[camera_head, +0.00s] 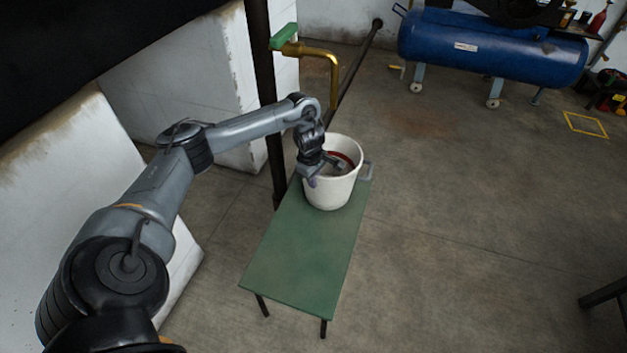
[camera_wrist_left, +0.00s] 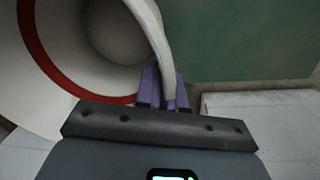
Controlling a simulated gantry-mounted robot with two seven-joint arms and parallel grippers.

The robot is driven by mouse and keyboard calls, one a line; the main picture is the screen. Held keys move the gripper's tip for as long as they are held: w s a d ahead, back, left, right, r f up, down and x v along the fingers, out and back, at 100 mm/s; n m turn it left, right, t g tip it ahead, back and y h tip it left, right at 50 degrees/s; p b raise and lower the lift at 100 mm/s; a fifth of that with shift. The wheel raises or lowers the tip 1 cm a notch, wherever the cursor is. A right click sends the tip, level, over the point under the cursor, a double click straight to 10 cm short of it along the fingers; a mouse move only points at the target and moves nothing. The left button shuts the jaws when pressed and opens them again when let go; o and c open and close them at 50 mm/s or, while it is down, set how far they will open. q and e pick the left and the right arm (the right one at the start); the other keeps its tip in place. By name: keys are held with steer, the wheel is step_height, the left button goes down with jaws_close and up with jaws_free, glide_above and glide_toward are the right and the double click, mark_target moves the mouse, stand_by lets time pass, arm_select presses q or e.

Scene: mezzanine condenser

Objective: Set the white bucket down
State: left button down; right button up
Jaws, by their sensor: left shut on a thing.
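The white bucket (camera_head: 331,191) is upright at the far end of the green bench (camera_head: 300,252), with a red band showing inside it. I cannot tell whether its base touches the bench top. My left gripper (camera_head: 312,181) is at the bucket's left side, shut on its rim. In the left wrist view, the purple fingers (camera_wrist_left: 163,88) pinch the bucket's wall (camera_wrist_left: 150,22), and the red band curves along the inside at the left. The green surface (camera_wrist_left: 250,40) lies beyond the rim. My right gripper is not in view.
A brass tap (camera_head: 318,52) with a green handle stands beyond the bucket, on a dark vertical pipe (camera_head: 268,110). White blocks (camera_head: 195,85) stand at the left. A blue tank (camera_head: 490,48) on wheels stands at the back right. The bench's near half is clear.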

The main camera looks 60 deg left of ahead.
arm_select(q)
steer(key=shift+f, duration=0.2)
steer(key=c, duration=1.2)
jaws_free()
steer(key=shift+c, duration=0.2)
steer(key=shift+r, duration=0.2)
step_height(320, 180, up, 8)
steer(key=p, duration=0.5)
steer(key=shift+s+d+f+p, duration=0.15)
steer(key=shift+s+f+p, duration=0.1)
steer(key=shift+s+p, duration=0.05)
